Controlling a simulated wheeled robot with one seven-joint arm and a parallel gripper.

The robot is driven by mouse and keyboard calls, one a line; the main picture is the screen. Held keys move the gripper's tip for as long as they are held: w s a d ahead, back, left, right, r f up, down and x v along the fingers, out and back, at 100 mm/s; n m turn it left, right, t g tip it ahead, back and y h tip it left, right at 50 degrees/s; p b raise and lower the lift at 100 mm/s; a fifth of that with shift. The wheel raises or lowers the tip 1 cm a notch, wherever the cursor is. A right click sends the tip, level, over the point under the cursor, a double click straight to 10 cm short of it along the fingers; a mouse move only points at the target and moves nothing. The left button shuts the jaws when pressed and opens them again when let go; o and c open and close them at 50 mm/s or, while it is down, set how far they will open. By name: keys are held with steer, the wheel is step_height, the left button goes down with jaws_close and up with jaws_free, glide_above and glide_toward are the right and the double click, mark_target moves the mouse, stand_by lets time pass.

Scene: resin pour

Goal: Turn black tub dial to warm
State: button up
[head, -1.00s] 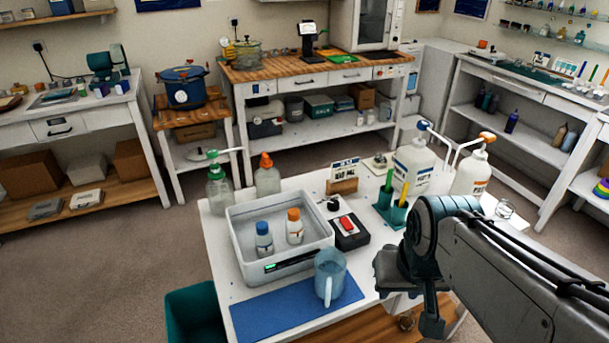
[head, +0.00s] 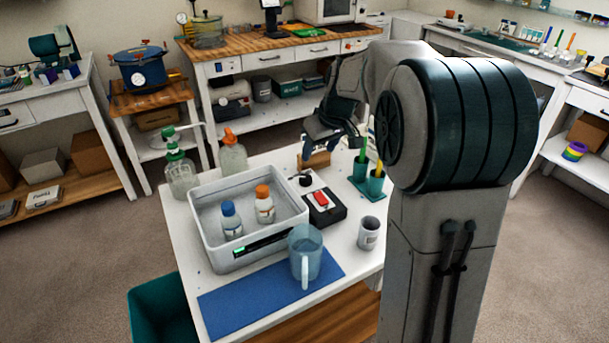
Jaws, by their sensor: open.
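The black dial (head: 305,180) is a small round knob on a white base. It stands on the white table, to the right of the grey tub (head: 211,254) and behind a black box with a red switch (head: 322,206). Its setting is too small to read. A blue-capped bottle (head: 231,221) and an orange-capped bottle (head: 264,205) stand in the tub, which has a green-lit display on its front.
A blue jug (head: 305,257) stands on a blue mat (head: 230,312) in front. A grey cup (head: 369,233) and a green holder with tools (head: 368,188) are to the right. Two pump or spray bottles (head: 181,175) (head: 233,157) stand behind the tub. My arm hides the table's right side.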

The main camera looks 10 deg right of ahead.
mark_target(306, 177)
steer(key=x, duration=0.5)
steer(key=w+x, duration=0.1)
steer(key=x, duration=0.9)
steer(key=shift+w+d+r, duration=0.2)
steer(key=shift+w+d, duration=0.1)
steer(key=shift+w, duration=0.05)
steer(key=c, duration=1)
